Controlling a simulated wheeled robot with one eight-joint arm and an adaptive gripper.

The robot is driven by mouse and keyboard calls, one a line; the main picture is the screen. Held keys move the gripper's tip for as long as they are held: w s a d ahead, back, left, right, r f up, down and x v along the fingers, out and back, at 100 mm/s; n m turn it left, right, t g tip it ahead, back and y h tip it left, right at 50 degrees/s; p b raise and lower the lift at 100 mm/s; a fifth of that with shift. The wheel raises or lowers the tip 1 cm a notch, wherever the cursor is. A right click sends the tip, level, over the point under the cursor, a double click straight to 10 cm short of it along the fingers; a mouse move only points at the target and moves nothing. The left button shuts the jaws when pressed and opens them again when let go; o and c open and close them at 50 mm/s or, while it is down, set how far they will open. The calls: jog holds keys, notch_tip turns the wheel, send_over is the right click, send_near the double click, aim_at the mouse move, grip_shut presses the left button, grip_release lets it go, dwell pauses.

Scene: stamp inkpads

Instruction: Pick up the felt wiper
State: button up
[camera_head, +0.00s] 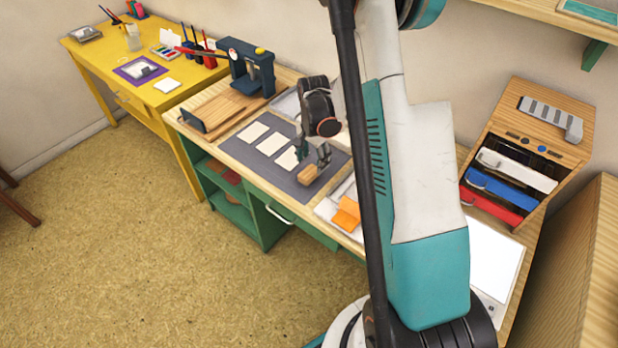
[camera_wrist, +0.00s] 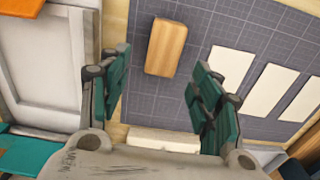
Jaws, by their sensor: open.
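A tan, wood-coloured oblong block (camera_head: 307,174) lies on the dark grey gridded mat (camera_head: 262,171); it looks like the felt wiper, though no felt face shows. In the wrist view the block (camera_wrist: 166,47) lies beyond my fingertips, between their lines, slightly tilted. My gripper (camera_wrist: 160,72) is open and empty, with its teal fingers apart on either side. In the head view my gripper (camera_head: 322,156) hangs over the mat close to the block, and its link hides part of the mat.
Three white cards (camera_wrist: 228,66) lie on the mat beside the block. A pale tray (camera_wrist: 38,60) and an orange piece (camera_head: 347,213) are on the other side. A stamp press (camera_head: 250,68) stands at the back, and a wooden rack (camera_head: 530,145) stands at the right.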

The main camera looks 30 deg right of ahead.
aim_at(311, 170)
jog(key=shift+a+f+b, duration=0.15)
jog(key=shift+f+b, duration=0.45)
jog(key=shift+f, duration=0.85)
jog(key=shift+a+f+b, duration=0.1)
jog(key=shift+f+b, duration=0.45)
jog(key=shift+f, duration=0.85)
jog(key=c, duration=1.1)
